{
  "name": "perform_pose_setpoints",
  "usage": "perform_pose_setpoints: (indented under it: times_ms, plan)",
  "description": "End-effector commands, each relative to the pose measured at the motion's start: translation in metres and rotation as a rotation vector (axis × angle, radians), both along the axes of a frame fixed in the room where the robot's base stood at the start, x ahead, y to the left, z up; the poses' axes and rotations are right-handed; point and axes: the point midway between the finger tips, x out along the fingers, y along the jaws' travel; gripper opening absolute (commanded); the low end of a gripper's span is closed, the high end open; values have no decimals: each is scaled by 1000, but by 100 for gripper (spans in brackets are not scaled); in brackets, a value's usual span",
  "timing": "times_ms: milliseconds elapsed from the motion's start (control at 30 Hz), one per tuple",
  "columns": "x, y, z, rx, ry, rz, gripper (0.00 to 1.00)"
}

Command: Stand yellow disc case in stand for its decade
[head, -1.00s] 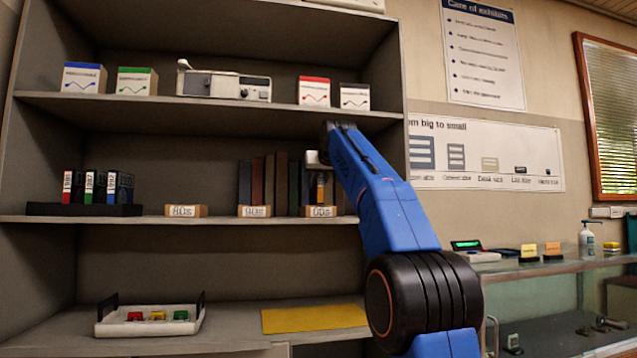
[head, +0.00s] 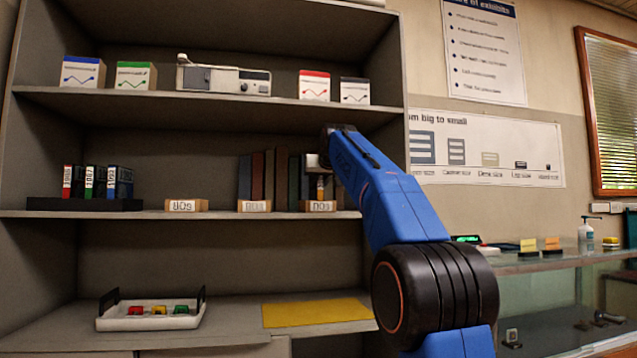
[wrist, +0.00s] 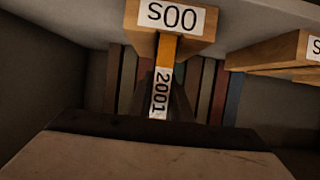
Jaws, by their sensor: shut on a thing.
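The yellow disc case (wrist: 167,50), with a white 2001 label on its spine, is upright in the wrist view; it also shows in the head view (head: 320,187). My gripper (head: 317,163) is shut on its upper part. The case is at the wooden stand (wrist: 190,22) labelled 00s, which is also in the head view (head: 318,206). Its lower end lines up with the stand's middle; I cannot tell if it is seated in the slot. The fingertips are mostly hidden. Two more wooden stands, the 90s one (head: 253,206) and the 80s one (head: 186,205), are empty to the left.
Dark books (head: 270,178) stand behind the stands. A black rack (head: 85,204) with red, green and blue cases is at the left of the same shelf. The shelf above (head: 200,99) limits height. A white tray (head: 150,322) and yellow mat (head: 315,312) lie below.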

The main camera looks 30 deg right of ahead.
Motion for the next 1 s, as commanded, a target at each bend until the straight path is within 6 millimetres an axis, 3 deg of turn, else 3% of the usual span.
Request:
perform_pose_setpoints:
  times_ms: [467,500,567,1000]
  plan:
    - [0,0,-1,0,0,0,0]
    - [0,0,-1,0,0,0,28]
    - [0,0,-1,0,0,0,40]
    - [-10,3,-1,0,0,0,40]
